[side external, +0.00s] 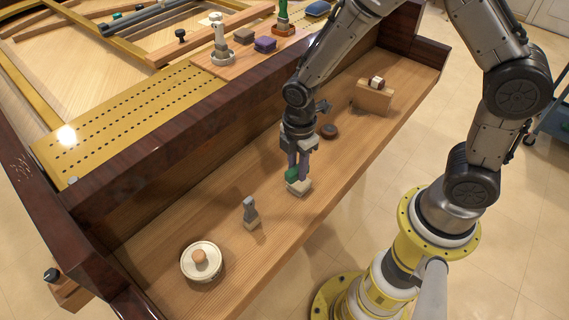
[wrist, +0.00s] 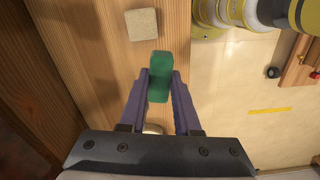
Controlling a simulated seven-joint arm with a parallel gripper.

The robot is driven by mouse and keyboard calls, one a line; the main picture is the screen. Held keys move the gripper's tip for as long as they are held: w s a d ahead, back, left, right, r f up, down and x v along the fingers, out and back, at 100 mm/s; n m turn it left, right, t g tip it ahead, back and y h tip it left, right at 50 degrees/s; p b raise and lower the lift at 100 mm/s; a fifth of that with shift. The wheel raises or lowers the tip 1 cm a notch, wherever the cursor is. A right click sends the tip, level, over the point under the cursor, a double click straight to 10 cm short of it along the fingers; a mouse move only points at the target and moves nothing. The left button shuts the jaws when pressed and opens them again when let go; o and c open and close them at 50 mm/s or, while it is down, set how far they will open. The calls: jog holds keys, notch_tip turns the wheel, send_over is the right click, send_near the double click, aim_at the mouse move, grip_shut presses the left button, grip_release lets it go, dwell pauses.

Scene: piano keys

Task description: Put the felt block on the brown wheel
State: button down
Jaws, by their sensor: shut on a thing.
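My gripper (side external: 299,168) has purple fingers and is shut on a green block, which looks to be the felt block (wrist: 159,78). The block also shows at the fingertips in the side view (side external: 292,174). It is held over the wooden shelf, close to a cream block (side external: 299,188); whether they touch is unclear. The cream block lies beyond the fingertips in the wrist view (wrist: 142,25).
A grey-topped piece (side external: 250,214) and a round lidded pot (side external: 201,262) stand to the left on the shelf (side external: 165,240). A tan block (side external: 373,97) with a dark-and-white piece is at the right end. The piano's dark wall (side external: 190,120) rises behind the shelf.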

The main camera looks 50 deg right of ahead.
jog(key=shift+s+d+r+m, duration=0.1)
jog(key=shift+s+r+m, duration=0.05)
jog(key=shift+s+m, duration=0.25)
jog(key=shift+m, duration=0.4)
jog(key=shift+d+r+m, duration=0.1)
jog(key=shift+d+m, duration=0.15)
jog(key=shift+m, duration=0.35)
jog(key=s+d+r+m, duration=0.1)
jog(key=d+m, duration=0.6)
jog(key=d, duration=0.4)
jog(key=s+d+r+m, duration=0.1)
jog(key=d+r+m, duration=0.1)
jog(key=d+m, duration=0.65)
jog(key=n, duration=0.2)
send_over(329, 128)
jog(key=f, duration=0.9)
jog(key=shift+s+f, duration=0.2)
jog(key=shift+f, duration=0.2)
jog(key=shift+w+f, duration=0.15)
jog(key=shift+f, duration=1.55)
